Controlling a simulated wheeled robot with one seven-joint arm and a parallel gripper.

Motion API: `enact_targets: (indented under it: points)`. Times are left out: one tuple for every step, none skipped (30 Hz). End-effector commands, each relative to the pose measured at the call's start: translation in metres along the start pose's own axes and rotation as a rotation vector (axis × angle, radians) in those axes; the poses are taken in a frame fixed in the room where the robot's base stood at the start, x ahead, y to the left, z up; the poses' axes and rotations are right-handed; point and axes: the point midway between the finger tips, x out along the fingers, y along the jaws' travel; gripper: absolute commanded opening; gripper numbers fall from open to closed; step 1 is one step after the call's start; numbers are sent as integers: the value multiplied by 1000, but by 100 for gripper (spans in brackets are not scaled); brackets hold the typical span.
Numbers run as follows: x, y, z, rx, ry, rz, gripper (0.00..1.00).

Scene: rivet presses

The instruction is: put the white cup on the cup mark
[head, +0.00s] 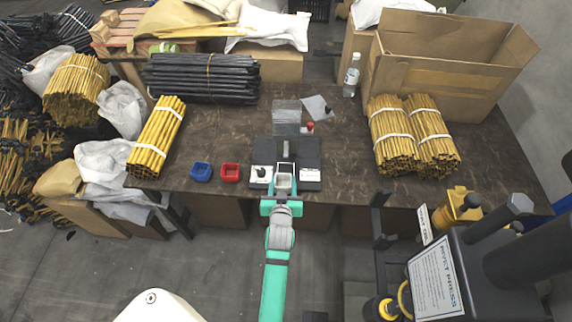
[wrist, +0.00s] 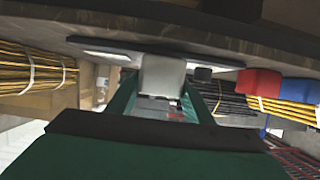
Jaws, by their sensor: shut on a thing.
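My gripper (head: 283,183) is at the front edge of the table, in front of the black press fixture (head: 309,150). It is shut on a pale, whitish cup (wrist: 163,76), which shows between the green fingers in the wrist view. In the head view the cup is mostly masked by the gripper. The fixture has a white plate with a black knob (head: 261,172) at its front left and another white plate (head: 310,176) at its front right. I cannot make out which marking is the cup mark. I cannot tell whether the cup touches the surface.
Bare table lies right of the fixture.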

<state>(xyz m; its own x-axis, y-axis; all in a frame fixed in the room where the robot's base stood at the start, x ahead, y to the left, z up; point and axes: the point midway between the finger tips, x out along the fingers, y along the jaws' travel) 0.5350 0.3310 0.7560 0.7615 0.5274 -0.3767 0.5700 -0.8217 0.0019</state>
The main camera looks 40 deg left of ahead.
Motion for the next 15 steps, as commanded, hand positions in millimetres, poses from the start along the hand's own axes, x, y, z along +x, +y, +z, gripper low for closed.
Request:
enact_targets:
  points:
    - [10,2,-5,0,2,3,25]
    - [15,3,-7,0,2,4,25]
    - [20,5,-9,1,2,6,25]
    - [24,6,-10,3,1,7,25]
    - [27,6,-12,3,1,9,25]
    - [30,8,-13,3,1,11,25]
    - [32,8,-13,3,1,11,25]
    - [33,8,-14,4,0,11,25]
    - [35,9,-14,5,0,12,25]
    - [36,9,-15,5,0,13,25]
    - [38,10,-16,6,1,13,25]
    - [42,10,-18,6,1,13,25]
    - [45,10,-19,6,1,13,25]
    - [48,10,-21,5,2,14,25]
    - [54,11,-23,4,2,14,25]
